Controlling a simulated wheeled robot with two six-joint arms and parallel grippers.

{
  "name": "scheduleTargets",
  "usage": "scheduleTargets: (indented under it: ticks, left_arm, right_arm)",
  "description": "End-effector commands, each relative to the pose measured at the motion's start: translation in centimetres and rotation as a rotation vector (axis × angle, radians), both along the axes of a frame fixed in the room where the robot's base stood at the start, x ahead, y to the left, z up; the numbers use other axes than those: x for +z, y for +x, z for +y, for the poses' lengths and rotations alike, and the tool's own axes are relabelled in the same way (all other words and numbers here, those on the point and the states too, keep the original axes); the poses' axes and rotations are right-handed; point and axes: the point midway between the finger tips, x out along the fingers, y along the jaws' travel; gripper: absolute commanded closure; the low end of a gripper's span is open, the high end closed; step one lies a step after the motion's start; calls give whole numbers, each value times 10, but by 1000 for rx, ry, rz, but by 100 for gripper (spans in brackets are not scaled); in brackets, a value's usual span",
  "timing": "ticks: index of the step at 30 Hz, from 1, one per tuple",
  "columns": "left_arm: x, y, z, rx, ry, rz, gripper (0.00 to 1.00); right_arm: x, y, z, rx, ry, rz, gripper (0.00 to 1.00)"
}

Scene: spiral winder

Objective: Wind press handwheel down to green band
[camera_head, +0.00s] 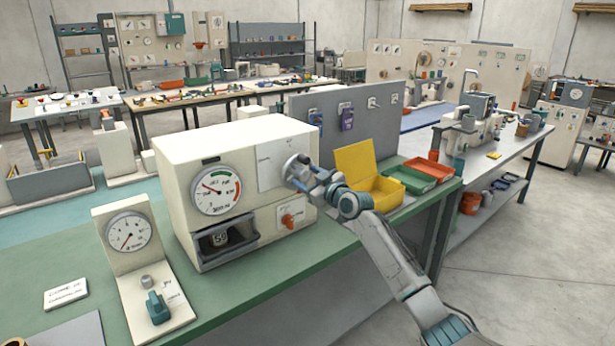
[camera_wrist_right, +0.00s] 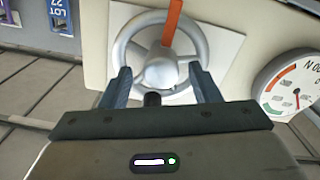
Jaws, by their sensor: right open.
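The cream press (camera_head: 225,145) stands on the green bench. Its grey handwheel (camera_head: 292,163) is on the front panel, partly covered by my right gripper (camera_head: 308,176). In the right wrist view the handwheel (camera_wrist_right: 130,50) has an orange-red strip from hub to rim and a small dark knob (camera_wrist_right: 152,98). My right gripper (camera_wrist_right: 160,72) is open, its fingers on either side of the hub; whether they touch is unclear. The press dial (camera_head: 217,189) has green and red bands; its needle points upper left, outside the green. The dial (camera_wrist_right: 292,85) is cut off in the wrist view. My left gripper is not visible.
An orange-red knob (camera_head: 290,219) sits below the handwheel. A smaller gauge stand (camera_head: 128,232) with a teal switch stands left of the press. A yellow bin (camera_head: 360,160) and a green tray (camera_head: 410,180) lie to the right, near my right arm.

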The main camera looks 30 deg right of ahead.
Motion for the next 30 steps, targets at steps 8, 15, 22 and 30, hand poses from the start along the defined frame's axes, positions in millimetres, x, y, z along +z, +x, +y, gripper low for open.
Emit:
scheduleTargets:
  ticks: [8, 15, 22, 30]
  left_arm:
    - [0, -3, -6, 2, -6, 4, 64]
    - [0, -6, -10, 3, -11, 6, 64]
    - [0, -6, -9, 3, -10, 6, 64]
    - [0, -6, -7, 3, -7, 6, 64]
  right_arm:
    - [0, 5, 1, 1, 1, 0, 44]
    - [0, 5, 1, 1, 1, 0, 73]
    - [0, 5, 1, 1, 5, 1, 88]
    - [0, 5, 1, 1, 94, 8, 88]
